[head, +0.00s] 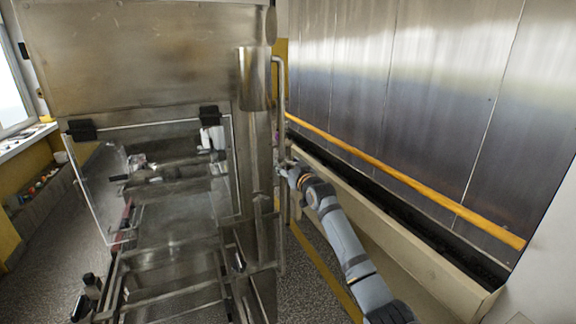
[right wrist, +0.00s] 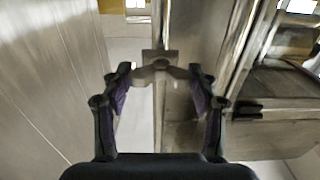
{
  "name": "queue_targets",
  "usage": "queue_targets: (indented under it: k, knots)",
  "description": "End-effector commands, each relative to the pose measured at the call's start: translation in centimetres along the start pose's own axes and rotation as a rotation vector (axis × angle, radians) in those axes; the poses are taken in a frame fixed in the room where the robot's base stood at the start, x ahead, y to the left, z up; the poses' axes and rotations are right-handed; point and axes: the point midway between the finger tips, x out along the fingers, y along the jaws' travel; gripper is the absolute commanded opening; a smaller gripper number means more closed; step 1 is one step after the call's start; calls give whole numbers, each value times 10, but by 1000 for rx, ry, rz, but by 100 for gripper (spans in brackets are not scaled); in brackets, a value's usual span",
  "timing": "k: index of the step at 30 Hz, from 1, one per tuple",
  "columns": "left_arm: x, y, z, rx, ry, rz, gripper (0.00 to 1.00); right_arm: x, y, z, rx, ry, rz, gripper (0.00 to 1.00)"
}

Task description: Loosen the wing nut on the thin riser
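The thin riser (head: 281,110) is a slim upright metal pipe on the right side of the steel machine in the head view. In the right wrist view, a grey metal wing nut (right wrist: 160,72) with two spread wings sits in front of a small square plate. My right gripper (right wrist: 160,80) is open, with one dark, purple-padded finger on each side of the wing nut. I cannot tell whether the fingertips touch the wings. In the head view my right gripper (head: 285,170) is at the riser, and the wing nut is too small to make out. My left gripper is not in view.
The steel machine (head: 140,50) with a clear hinged panel (head: 103,195) stands to the left. A steel wall with a yellow rail (head: 400,178) and a beige ledge (head: 400,240) runs along the right, close to my right arm.

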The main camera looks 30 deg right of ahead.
Motion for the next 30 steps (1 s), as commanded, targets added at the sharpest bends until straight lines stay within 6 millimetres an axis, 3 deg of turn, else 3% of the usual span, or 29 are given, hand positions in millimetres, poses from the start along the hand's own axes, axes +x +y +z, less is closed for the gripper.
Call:
queue_targets:
  k: [4,14,30]
  knots:
    - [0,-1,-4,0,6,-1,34,0,0,0,0,0,0,28]
    - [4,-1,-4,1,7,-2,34,0,0,1,-60,0,0,28]
    - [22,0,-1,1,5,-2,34,0,-3,2,-507,1,0,28]
